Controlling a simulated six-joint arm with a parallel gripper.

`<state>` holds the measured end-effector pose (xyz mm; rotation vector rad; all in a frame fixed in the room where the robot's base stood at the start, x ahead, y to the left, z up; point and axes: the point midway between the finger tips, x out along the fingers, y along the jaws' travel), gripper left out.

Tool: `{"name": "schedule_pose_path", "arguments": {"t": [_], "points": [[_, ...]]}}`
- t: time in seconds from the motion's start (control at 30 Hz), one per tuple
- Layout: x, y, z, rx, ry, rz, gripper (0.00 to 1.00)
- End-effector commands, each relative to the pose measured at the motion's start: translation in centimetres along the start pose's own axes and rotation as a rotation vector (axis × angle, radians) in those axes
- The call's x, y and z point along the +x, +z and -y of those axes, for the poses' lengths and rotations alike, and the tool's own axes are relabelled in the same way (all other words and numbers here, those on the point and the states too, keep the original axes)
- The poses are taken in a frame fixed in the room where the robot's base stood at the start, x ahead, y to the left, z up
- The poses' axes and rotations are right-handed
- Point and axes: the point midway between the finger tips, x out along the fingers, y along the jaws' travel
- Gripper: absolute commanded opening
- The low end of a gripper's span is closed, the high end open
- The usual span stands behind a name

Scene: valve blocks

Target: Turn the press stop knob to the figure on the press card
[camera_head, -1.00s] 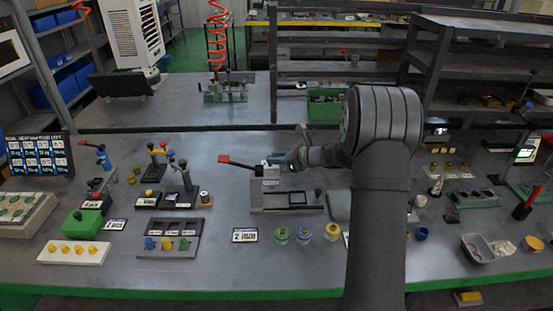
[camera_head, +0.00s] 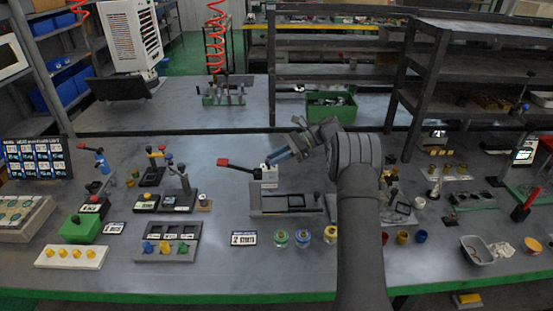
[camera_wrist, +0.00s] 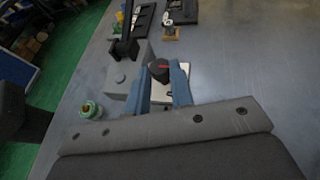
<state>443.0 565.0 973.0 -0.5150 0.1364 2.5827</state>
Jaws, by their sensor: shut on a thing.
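The press (camera_head: 268,185) stands mid-bench, a grey base with an upright head and a red-handled lever (camera_head: 232,164). My gripper (camera_head: 271,160) reaches down at a tilt from the upper right to the top of the press head. In the wrist view its two blue fingers (camera_wrist: 160,76) are closed on the black stop knob (camera_wrist: 158,68), which has a red mark. In the head view the fingers hide the knob. A small white card (camera_head: 243,239) with a blue top edge and dark print lies left of the press front; its figure is too small to read surely.
Three jars with green, blue and yellow tops (camera_head: 302,238) stand in front of the press. A grey tray with coloured knobs (camera_head: 168,240) is at the left. A grey bin (camera_head: 478,249) is at the right.

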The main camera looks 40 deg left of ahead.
Motion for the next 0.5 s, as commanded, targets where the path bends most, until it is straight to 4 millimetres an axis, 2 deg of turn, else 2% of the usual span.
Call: {"name": "schedule_pose_path", "arguments": {"t": [0.5], "points": [[0.03,-0.01,0.30,-0.046,0.112,0.001,0.00]]}}
